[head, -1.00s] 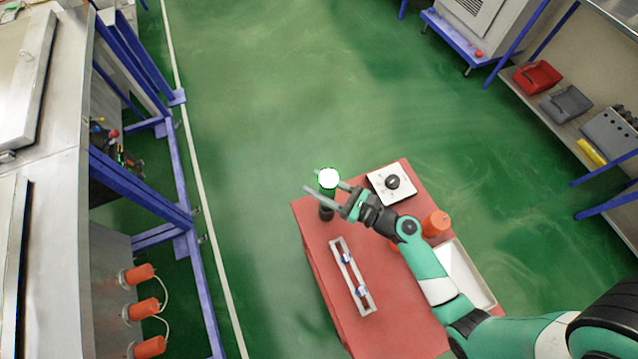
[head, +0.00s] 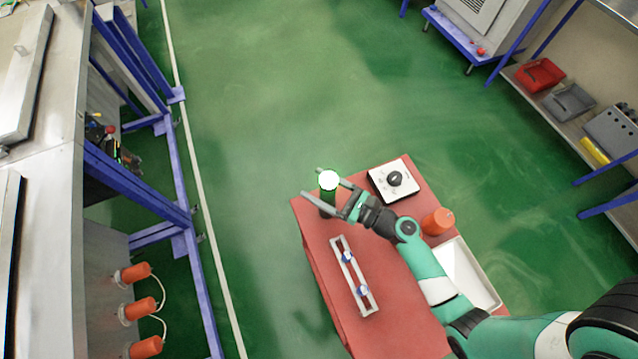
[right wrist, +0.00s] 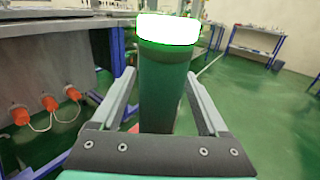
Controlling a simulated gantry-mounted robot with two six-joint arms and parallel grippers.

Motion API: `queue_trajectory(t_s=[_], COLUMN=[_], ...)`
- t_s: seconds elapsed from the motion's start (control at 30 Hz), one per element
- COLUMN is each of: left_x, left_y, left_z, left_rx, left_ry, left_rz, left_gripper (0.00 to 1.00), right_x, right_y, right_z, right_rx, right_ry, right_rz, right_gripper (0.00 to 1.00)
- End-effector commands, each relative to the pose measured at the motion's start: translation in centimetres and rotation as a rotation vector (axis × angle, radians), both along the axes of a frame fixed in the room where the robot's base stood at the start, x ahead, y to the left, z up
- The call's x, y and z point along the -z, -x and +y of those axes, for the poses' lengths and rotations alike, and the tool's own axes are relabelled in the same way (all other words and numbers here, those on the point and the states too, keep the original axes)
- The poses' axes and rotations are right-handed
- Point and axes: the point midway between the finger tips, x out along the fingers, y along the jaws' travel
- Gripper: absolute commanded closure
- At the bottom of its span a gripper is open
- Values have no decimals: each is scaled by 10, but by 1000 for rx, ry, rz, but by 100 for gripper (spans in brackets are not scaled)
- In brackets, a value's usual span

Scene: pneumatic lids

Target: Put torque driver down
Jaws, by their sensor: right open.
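The torque driver is a green cylinder with a bright white glowing top. In the head view the torque driver (head: 328,182) stands upright at the far left corner of the red table (head: 400,312). My right gripper (head: 311,182) is open, with one finger on each side of it. In the right wrist view the driver (right wrist: 163,85) rises between the two spread fingers, and gaps show on both sides of its body. Its lower end is hidden behind the gripper's palm in that view. My left gripper is not in view.
On the red table are a white square plate with a black knob (head: 394,180), an orange cylinder (head: 437,222), a white tray (head: 465,279) and a narrow rack with blue-white parts (head: 354,276). Orange cylinders (head: 139,308) jut from the steel bench at left. The green floor beyond is clear.

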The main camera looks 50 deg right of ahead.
Motion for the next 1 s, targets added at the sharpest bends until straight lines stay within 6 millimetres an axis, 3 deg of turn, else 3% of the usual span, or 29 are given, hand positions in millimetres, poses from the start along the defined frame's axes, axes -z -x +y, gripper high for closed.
queue_trajectory(t_s=[0.33,0.87,1.0], left_x=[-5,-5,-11], left_y=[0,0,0], left_z=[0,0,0], left_rx=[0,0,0], left_ry=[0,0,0], left_rz=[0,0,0], left_gripper=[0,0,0], right_x=[-1,-1,-20], right_y=[39,39,32], right_z=[-8,-8,-8], right_rx=[2,0,-13], right_ry=[0,0,23], right_rz=[1,-1,-32], right_gripper=[23,23,23])
